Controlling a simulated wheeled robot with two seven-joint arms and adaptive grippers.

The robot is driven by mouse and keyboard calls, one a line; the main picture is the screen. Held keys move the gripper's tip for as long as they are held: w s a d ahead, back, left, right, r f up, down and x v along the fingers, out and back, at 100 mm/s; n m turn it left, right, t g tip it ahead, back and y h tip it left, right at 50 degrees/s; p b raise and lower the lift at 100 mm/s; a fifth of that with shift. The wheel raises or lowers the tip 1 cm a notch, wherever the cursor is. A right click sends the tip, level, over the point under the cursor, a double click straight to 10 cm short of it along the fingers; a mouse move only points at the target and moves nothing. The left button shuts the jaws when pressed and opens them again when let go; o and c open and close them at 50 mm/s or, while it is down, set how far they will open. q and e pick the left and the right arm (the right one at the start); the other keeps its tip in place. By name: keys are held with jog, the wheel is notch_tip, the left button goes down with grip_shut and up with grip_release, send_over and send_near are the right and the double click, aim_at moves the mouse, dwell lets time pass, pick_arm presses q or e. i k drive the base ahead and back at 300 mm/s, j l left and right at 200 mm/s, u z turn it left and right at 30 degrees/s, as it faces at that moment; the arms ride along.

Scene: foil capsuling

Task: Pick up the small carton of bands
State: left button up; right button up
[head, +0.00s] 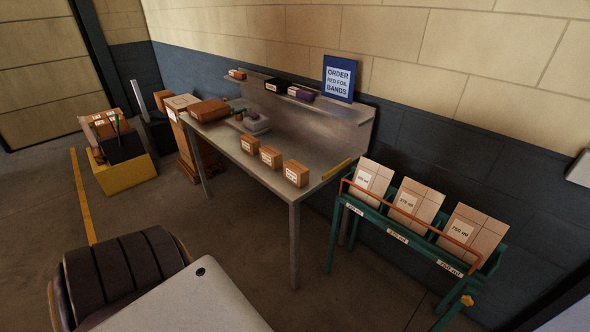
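Three small brown cartons with white labels stand in a row along the front edge of the grey metal bench (262,190): a left one (250,144), a middle one (270,156) and a right one (296,173). Their labels are too small to read, so I cannot tell which holds bands. The bench's raised back shelf (340,108) carries a small orange-brown box (237,74), a black box (276,85) and a purple item (302,94). A blue sign (338,78) there reads "ORDER RED FOIL BANDS". Neither of my grippers is in view.
A green rack (397,237) with three tilted, labelled cartons stands right of the bench. A larger brown box (209,110) and a grey device (256,124) sit on the bench's left half. A yellow-and-black bin (125,174) stands at left. Floor before the bench is clear.

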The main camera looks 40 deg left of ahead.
aim_at(294, 172)
jog(key=i+l+u, duration=0.2)
jog(key=i+u, duration=0.25)
jog(key=i+l+u, duration=0.85)
jog(key=i, duration=0.05)
